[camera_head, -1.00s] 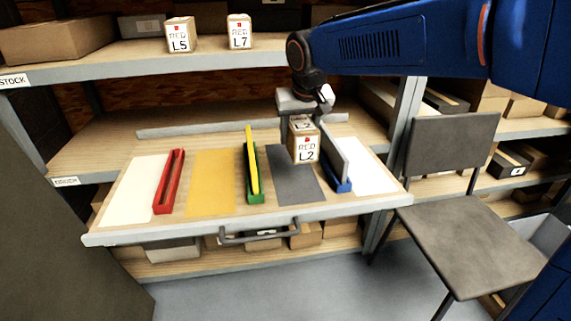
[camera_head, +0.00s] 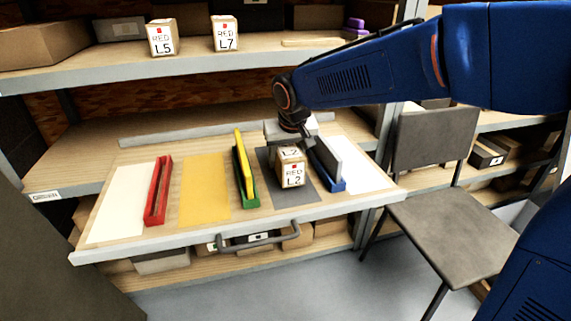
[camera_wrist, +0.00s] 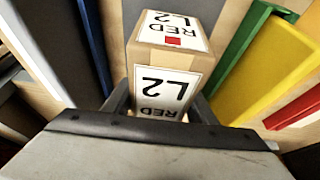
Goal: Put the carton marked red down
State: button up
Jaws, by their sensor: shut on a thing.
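The carton marked red, labelled RED L2 (camera_head: 291,169), is a small brown box with white labels, upright over the dark grey panel (camera_head: 282,199) on the pull-out board. My gripper (camera_head: 291,143) is shut on it from behind and above. In the wrist view the carton (camera_wrist: 172,62) sits between the two dark fingers (camera_wrist: 160,100). I cannot tell whether its underside touches the panel. Two similar cartons, RED L5 (camera_head: 162,38) and RED L7 (camera_head: 225,33), stand on the upper shelf.
A red holder (camera_head: 158,191), yellow panel (camera_head: 205,188) and white panels (camera_head: 122,204) lie along the board. A chair (camera_head: 445,225) stands right.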

jog(key=shift+f, duration=1)
jog(key=shift+f, duration=0.15)
jog(key=o, duration=1.7)
jog(key=shift+o, duration=0.2)
